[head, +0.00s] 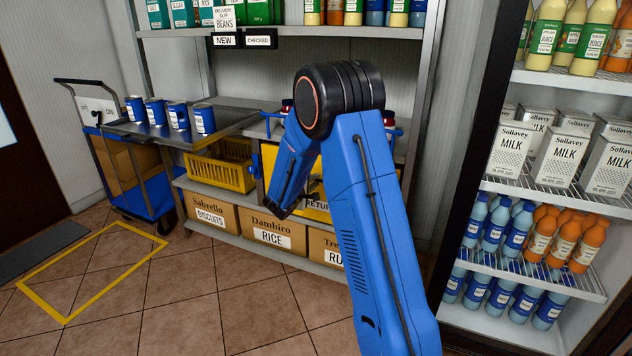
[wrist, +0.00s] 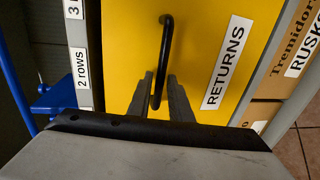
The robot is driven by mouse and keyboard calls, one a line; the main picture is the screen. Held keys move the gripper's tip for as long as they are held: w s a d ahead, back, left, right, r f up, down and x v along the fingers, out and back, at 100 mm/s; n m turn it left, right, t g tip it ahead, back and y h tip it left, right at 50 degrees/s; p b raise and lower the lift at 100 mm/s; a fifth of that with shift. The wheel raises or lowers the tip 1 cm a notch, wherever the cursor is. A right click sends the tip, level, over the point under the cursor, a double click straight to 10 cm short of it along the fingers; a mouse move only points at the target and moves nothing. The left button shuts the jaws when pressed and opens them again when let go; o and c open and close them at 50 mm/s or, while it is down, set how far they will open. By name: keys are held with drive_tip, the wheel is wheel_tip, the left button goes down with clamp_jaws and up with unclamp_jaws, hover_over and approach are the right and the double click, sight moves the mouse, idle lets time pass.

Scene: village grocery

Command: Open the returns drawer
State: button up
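The returns drawer has a yellow front (wrist: 125,30) with a white RETURNS label and fills the middle of the wrist view. Its black bar handle (wrist: 166,40) stands out from the front. My gripper (wrist: 161,76) is at the handle, one finger on each side of its lower part. Gaps show beside the bar, so the fingers look open around it, not clamped. In the head view, part of the yellow drawer front (head: 316,212) shows behind my blue arm. My arm hides much of it, and my gripper's fingertips are hidden there.
A yellow crate (head: 215,172) sits on the shelf left of the drawer. Cardboard boxes (head: 272,236) line the bottom shelf. A blue trolley (head: 125,165) stands further left and a stocked fridge (head: 545,180) at right. The tiled floor in front is clear.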

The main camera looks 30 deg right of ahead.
drive_tip(key=shift+x, duration=0.85)
clamp_jaws()
